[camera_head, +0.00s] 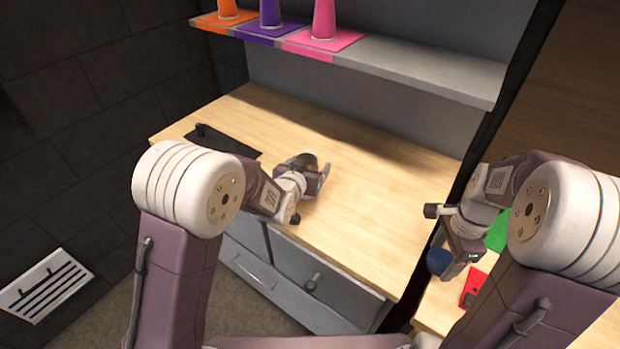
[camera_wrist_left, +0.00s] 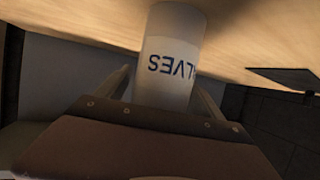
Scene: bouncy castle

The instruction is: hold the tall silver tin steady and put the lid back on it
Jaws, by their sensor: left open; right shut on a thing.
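The tall silver tin (camera_wrist_left: 168,60), with blue lettering that reads upside down, stands between the two spread fingers of my left gripper (camera_wrist_left: 165,90) in the left wrist view. In the head view the left gripper (camera_head: 312,180) is over the wooden worktop, with a dark rounded shape, likely the tin's top (camera_head: 303,162), just beyond it. Most of the tin is hidden there by my arm. My right gripper (camera_head: 452,260) is at the right, off the worktop's edge, shut on a dark blue round thing (camera_head: 438,262), likely the lid, partly hidden.
The wooden worktop (camera_head: 370,200) is mostly clear. A dark flat piece (camera_head: 225,142) lies at its left. A grey shelf (camera_head: 420,75) above holds orange, purple and pink cones. Red (camera_head: 473,288) and green (camera_head: 497,236) flat things lie on a surface at the right.

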